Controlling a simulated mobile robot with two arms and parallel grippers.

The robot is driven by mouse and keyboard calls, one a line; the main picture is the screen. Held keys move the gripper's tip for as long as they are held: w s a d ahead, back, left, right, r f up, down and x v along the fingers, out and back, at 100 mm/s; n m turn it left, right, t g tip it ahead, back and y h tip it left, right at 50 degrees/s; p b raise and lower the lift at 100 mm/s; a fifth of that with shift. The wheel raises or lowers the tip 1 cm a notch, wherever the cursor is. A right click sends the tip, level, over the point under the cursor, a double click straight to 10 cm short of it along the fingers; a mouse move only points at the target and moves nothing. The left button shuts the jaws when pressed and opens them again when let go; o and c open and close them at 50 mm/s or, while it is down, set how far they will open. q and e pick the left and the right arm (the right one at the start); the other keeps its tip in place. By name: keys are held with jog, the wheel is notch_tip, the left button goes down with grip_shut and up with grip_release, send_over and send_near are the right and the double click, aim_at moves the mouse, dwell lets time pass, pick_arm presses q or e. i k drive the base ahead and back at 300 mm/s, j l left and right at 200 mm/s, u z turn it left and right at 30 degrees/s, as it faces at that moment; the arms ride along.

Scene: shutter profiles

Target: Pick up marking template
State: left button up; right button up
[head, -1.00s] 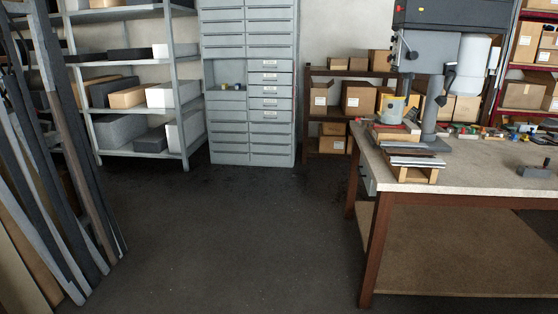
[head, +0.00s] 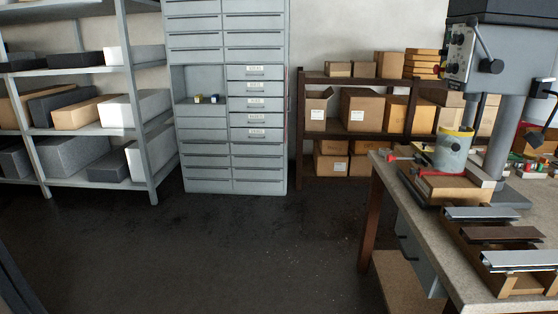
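I cannot make out a marking template for certain in the head view. Three shutter profiles lie across a wooden rack on the workbench (head: 425,222) at the right: a grey one (head: 480,213), a brown one (head: 502,234) and a silver one (head: 525,261). Behind them a wooden block (head: 450,188) has a red clamp and a cup with a yellow rim (head: 455,150) by it. Neither of my grippers is in view.
A drill press (head: 470,55) stands on the bench. A metal shelf (head: 135,90) with boxes is at the left, and a brown shelf (head: 335,136) with cartons is at the back. The dark floor (head: 240,245) between them is clear.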

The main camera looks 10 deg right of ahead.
aim_at(420, 148)
jog(key=i, duration=0.75)
jog(key=i+z, duration=0.1)
jog(key=i, duration=0.6)
jog(key=i+j+z, duration=0.1)
jog(key=i, duration=0.65)
jog(key=i+j+z, duration=0.1)
jog(key=i+z, duration=0.35)
jog(key=i+j+z, duration=0.25)
jog(key=z, duration=0.2)
jog(key=i+j+z, duration=0.55)
jog(key=j+z, duration=0.3)
jog(key=i+j+z, duration=0.15)
jog(key=j+z, duration=0.3)
